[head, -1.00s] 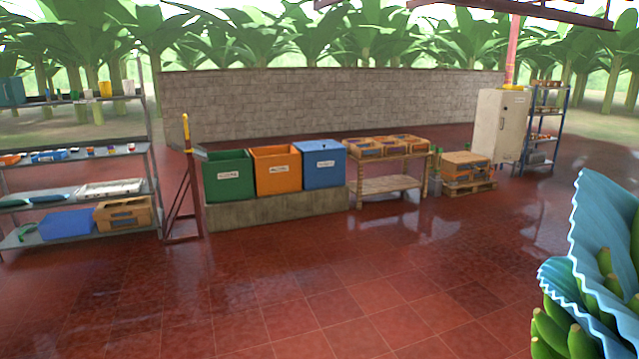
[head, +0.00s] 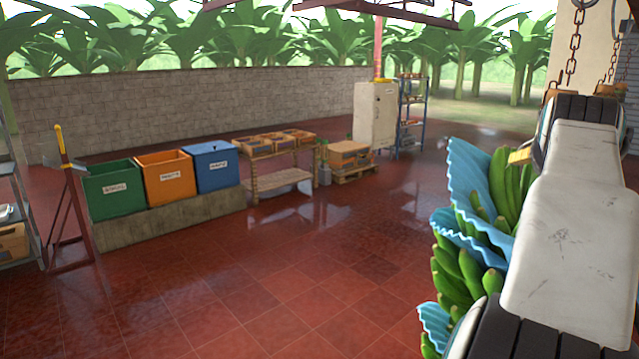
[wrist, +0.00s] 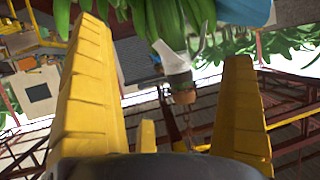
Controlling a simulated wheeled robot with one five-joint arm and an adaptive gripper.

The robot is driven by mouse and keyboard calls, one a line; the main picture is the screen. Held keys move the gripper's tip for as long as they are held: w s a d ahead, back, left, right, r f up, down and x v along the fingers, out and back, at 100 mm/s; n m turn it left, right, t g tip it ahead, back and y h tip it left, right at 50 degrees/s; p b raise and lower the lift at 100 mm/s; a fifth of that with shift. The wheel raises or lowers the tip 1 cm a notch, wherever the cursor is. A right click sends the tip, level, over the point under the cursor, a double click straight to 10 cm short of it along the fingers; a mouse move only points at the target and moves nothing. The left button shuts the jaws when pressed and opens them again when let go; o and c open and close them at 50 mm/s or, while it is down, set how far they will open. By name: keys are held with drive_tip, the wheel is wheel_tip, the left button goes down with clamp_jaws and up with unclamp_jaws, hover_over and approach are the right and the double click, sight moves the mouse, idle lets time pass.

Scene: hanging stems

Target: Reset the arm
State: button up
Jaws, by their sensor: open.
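The wrist view is tilted, looking towards the roof frame. My pale arm link (head: 575,235) fills the right side of the head view, in front of a hanging banana bunch (head: 450,265). The bunch has green fruit and blue wavy sheets between its layers. Green fruit (wrist: 165,15) also shows at the top of the wrist view, beyond the fingers.
Green (head: 112,190), orange (head: 165,180) and blue (head: 212,168) bins stand on a concrete ledge at the left. A wooden table (head: 275,182) with crates and a pale cabinet (head: 374,115) stand farther back. Chains (head: 571,50) hang at the upper right. The red tiled floor in the middle is clear.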

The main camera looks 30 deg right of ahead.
drive_tip(key=s+a+f+g+y, duration=0.1)
drive_tip(key=a+f+y, duration=0.35)
drive_tip(key=f, duration=0.75)
drive_tip(key=s+a+f+g+y, duration=0.2)
drive_tip(key=a+f, duration=0.5)
drive_tip(key=f, duration=0.4)
drive_tip(key=a+f+n+y, duration=0.1)
drive_tip(key=a+n, duration=0.3)
drive_tip(key=a, duration=0.6)
drive_tip(key=a+f+n+t+y, duration=0.1)
drive_tip(key=a+f+n, duration=0.3)
drive_tip(key=a, duration=0.6)
drive_tip(key=a+f+n+y, duration=0.3)
drive_tip(key=a+n, duration=0.1)
drive_tip(key=a, duration=0.6)
drive_tip(key=shift+w+a+f+n+t, duration=0.15)
drive_tip(key=shift+w+f+n+t, duration=0.05)
drive_tip(key=shift+n+t, duration=0.2)
